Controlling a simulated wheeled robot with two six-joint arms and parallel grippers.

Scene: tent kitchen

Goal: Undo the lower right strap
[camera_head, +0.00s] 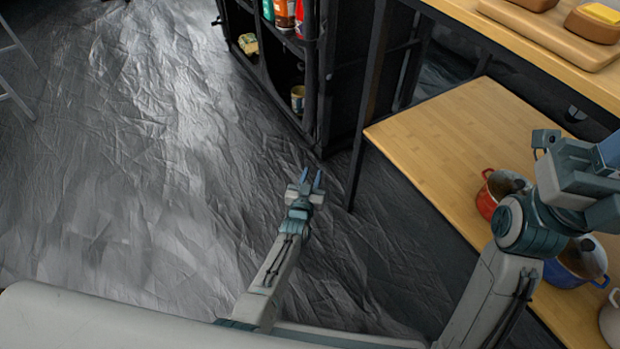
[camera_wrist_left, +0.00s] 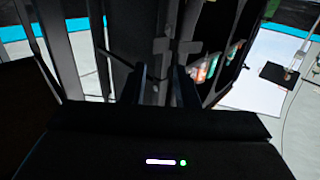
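A dark fabric shelf unit (camera_head: 345,75) stands at the top centre of the head view. My left gripper (camera_head: 311,177) is low, in front of the unit's near lower corner, with its two blue fingers apart. In the left wrist view its dark fingers (camera_wrist_left: 160,82) stand apart, with the dark unit (camera_wrist_left: 225,45) beyond them. I see nothing held between them. The lower right strap cannot be made out clearly; the unit's front edge is very dark. My right gripper (camera_head: 604,155) is at the right edge of the head view, its fingertips cut off or hidden.
A wooden table (camera_head: 445,125) is right of the unit, its dark leg (camera_head: 356,165) close to my left gripper. A red pot (camera_head: 487,203) and a blue pot (camera_head: 562,277) stand on it under my right arm. Crumpled grey floor (camera_head: 150,150) lies open on the left.

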